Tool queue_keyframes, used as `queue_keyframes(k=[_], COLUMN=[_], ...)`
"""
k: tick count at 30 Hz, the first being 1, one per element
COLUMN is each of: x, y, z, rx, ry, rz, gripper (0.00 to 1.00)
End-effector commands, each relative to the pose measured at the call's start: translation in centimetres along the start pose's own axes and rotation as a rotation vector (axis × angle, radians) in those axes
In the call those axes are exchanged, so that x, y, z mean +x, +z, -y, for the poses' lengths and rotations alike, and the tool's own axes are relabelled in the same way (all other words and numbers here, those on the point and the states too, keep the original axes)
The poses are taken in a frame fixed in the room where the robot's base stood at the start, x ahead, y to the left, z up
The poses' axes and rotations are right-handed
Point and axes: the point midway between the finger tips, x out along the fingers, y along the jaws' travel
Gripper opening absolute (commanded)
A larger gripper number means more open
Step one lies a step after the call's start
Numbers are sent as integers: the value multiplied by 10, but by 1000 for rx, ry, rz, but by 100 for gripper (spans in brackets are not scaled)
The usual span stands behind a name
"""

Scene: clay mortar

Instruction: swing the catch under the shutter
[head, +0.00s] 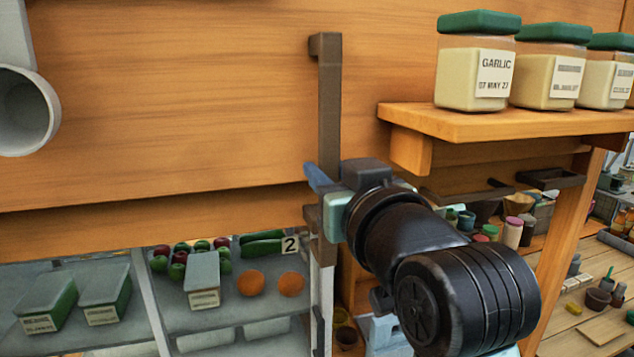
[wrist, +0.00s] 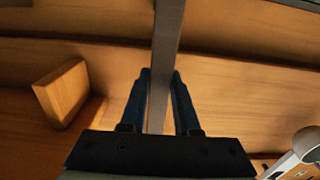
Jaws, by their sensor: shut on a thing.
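The shutter (head: 180,110) is a wide wooden panel filling the upper left of the head view. A long grey-brown bar (head: 329,100), which looks like the catch, stands nearly upright against it, with a short bent top end. My gripper (head: 320,180) is at the bar's lower part, with a blue finger showing beside it. In the wrist view the bar (wrist: 168,40) runs down between the two blue fingers of my gripper (wrist: 161,76), which are shut on it. My wrist hides part of the bar's lower end and its mount in the head view.
A wooden shelf (head: 480,122) with labelled jars (head: 475,75) juts out at right, near my wrist. A white pipe (head: 25,110) is at far left. Below the shutter is an opening with lidded boxes (head: 105,295), fruit and vegetables. Front left is clear.

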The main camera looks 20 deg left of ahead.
Motion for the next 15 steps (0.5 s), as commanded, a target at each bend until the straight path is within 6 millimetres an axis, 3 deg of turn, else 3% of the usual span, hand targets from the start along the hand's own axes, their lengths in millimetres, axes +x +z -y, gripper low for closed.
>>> queue_keyframes(k=[6,7,11,15], x=[-1,-1,-1,-1], y=[-2,-2,-2,-1], z=[-3,-3,-2,-2], rx=[-5,-5,-4,-2], ry=[8,8,6,5], rz=[-2,-2,-2,-1], gripper=[0,35,59,60])
